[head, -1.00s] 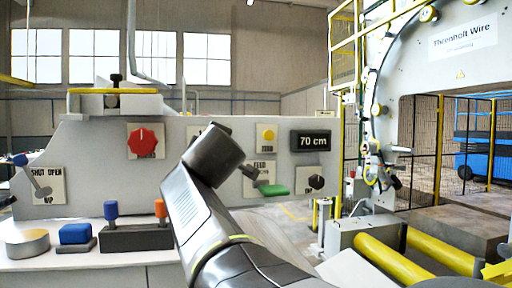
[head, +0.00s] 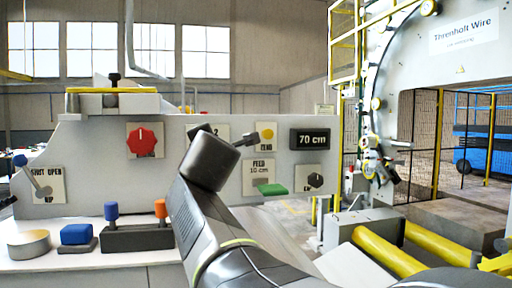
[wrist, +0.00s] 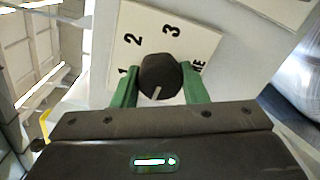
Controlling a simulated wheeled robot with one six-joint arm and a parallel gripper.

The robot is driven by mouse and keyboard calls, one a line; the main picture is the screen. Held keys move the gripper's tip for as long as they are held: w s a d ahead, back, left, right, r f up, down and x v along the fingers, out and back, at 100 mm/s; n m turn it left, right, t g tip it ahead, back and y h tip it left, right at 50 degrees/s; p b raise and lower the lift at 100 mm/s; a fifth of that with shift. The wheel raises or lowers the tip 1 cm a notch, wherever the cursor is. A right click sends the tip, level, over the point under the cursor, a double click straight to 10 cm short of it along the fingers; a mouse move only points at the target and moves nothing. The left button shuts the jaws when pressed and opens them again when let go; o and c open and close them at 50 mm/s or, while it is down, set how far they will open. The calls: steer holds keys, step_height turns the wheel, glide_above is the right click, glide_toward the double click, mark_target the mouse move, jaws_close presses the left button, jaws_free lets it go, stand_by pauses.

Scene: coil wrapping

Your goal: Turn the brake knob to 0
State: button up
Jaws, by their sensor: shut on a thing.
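In the wrist view the dark round brake knob (wrist: 160,76) sits on a pale plate (wrist: 190,48) with the digits 1, 2 and 3. Its white pointer line points down and slightly left, toward my gripper body. No 0 is visible; that part of the plate is covered. My gripper (wrist: 157,84) has one green finger on each side of the knob and is shut on it. In the head view my wrist covers the knob; only part of its plate (head: 221,131) with a 2 shows.
A red knob (head: 145,141) is left of my arm. A 70 cm display (head: 310,139), a yellow button (head: 267,132), a green FEED control (head: 271,189) and a small black knob (head: 316,180) are right. Blue (head: 111,210) and orange (head: 160,208) levers stand below left.

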steer(key=shift+f+n, duration=0.1)
steer(key=shift+n, duration=0.4)
steer(key=o, duration=1)
steer(key=shift+c, duration=0.2)
steer(key=b+v, duration=0.1)
steer(key=v, duration=1.3)
steer(key=shift+w+a, duration=0.1)
steer(key=p+x, duration=0.1)
steer(key=x, duration=1.2)
steer(key=shift+w+a, duration=0.1)
steer(key=shift+w, duration=0.3)
steer(key=shift+s, duration=0.1)
